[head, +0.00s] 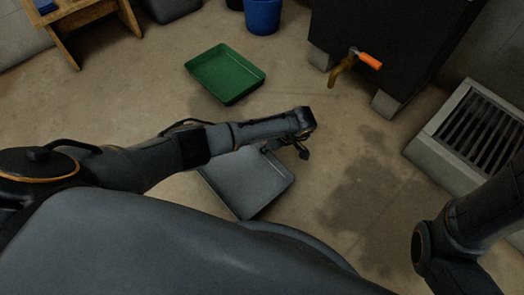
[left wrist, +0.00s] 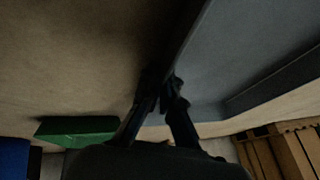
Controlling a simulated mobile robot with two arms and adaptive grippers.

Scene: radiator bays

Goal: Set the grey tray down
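The grey tray (head: 246,190) is below my left forearm in the middle of the head view; the arm hides its far side. In the left wrist view, its wall (left wrist: 190,48) runs up from between the fingers and its grey inside fills the upper right. My left gripper (head: 287,147) is at the tray's far rim. In the left wrist view, the fingers (left wrist: 161,97) are close together with the rim between them. I cannot tell whether the tray touches the floor. My right arm shows at the lower right, but its gripper is out of view.
A green tray (head: 226,74) lies on the floor beyond my left arm. A blue bucket (head: 262,15), a wooden stool (head: 72,18) and a dark tank with an orange-handled tap (head: 352,62) stand behind. A floor grate (head: 478,132) is at right. Damp-stained floor right of the grey tray is clear.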

